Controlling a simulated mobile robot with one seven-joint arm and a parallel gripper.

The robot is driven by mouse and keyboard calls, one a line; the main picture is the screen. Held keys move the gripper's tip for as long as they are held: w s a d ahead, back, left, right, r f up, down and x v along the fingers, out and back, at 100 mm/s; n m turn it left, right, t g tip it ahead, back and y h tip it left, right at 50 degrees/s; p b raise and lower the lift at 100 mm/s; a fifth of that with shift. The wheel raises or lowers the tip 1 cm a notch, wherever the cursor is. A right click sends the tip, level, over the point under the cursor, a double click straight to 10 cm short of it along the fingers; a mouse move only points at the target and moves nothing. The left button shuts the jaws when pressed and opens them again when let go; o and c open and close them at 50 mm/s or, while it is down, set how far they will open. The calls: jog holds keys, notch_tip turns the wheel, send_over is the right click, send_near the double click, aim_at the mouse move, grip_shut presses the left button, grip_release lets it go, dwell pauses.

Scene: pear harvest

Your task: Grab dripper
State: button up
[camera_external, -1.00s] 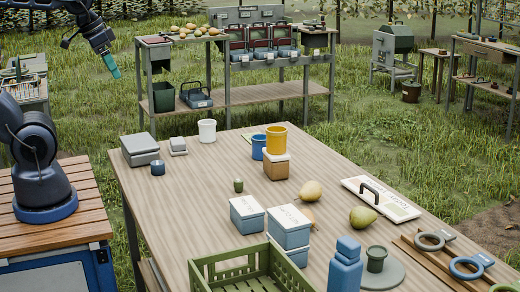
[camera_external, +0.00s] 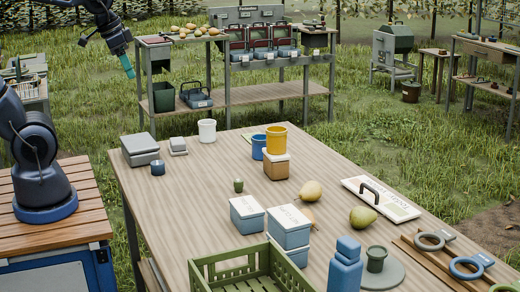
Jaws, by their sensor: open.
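I cannot tell for certain which object is the dripper. A small dark green piece (camera_external: 238,185) stands nearer the front, and a dark green cup-like piece (camera_external: 376,259) sits on a grey round plate (camera_external: 392,273) at the front right. My gripper (camera_external: 128,72), with teal fingers, is in the air at the upper left, apart from all of these. It is open and empty.
The wooden table (camera_external: 195,200) holds lidded boxes (camera_external: 247,214), a green crate (camera_external: 235,270), a blue bottle (camera_external: 346,268), a white cup (camera_external: 207,130), pears (camera_external: 363,217) and a handled white board (camera_external: 380,198). The table's left part is mostly clear.

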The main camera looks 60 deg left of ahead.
jog(key=w+f+m+g, duration=0.15)
jog(key=w+f, duration=0.25)
jog(key=w, duration=0.6)
jog(key=m+g+h, duration=0.1)
jog(key=m+g, duration=0.1)
jog(key=m, duration=0.5)
send_over(238, 181)
jog(key=s+a, duration=0.1)
notch_tip(238, 181, down, 25)
jog(key=shift+t+h, duration=0.25)
jog(key=shift+h, duration=0.05)
jog(key=shift+w+d+f, duration=0.15)
jog(key=shift+w+f, duration=0.05)
jog(key=shift+f, duration=1.7)
jog(key=shift+w+d+f, duration=0.1)
jog(key=shift+w+f, duration=0.15)
jog(key=shift+f, duration=1.65)
jog(key=shift+w+d+f, duration=0.15)
jog(key=shift+w+f, duration=0.05)
jog(key=shift+f, duration=1.7)
jog(key=c, duration=1)
jog(key=shift+r, duration=0.15)
jog(key=shift+c, duration=0.2)
